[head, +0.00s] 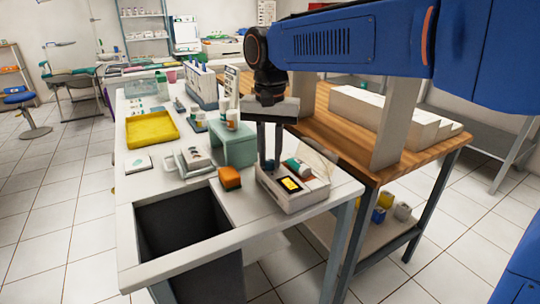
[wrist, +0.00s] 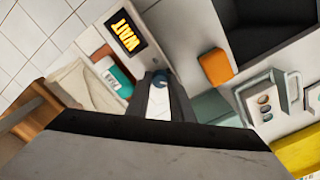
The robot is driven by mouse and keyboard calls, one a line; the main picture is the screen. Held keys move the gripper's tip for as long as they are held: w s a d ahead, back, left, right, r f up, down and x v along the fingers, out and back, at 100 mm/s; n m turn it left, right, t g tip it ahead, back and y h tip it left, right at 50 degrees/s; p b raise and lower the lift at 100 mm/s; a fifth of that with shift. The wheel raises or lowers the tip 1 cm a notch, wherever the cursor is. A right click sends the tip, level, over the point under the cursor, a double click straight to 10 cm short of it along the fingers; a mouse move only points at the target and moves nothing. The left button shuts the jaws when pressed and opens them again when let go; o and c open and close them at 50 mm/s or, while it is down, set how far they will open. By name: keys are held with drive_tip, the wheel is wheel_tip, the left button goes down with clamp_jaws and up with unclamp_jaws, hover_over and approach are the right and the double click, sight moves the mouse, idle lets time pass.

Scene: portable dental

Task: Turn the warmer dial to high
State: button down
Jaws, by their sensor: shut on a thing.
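The warmer (head: 287,203) is a small white box at the near right corner of the white table. Its display is lit yellow in the head view (head: 290,184). In the wrist view the display (wrist: 125,31) glows orange and seems to read WAIT. A teal and white item (head: 298,167) lies on the warmer's top. My gripper (head: 270,162) points down at the warmer's back left part. Its fingers are shut on the small dark dial (wrist: 158,76), which is mostly hidden between them. I cannot read the dial's setting.
An orange block (head: 229,177) sits just left of the warmer, with a green stand (head: 233,145) behind. A yellow tray (head: 152,130) lies farther left. A dark open bin (head: 190,235) is set in the table front. A wooden table (head: 350,150) adjoins on the right.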

sight(270, 160)
drive_tip(key=shift+m, duration=1.1)
drive_tip(key=c, duration=1.6)
unclamp_jaws()
drive_tip(key=shift+o, duration=0.2)
wheel_tip(270, 160, up, 18)
drive_tip(key=shift+f, duration=0.25)
drive_tip(key=shift+d, duration=0.1)
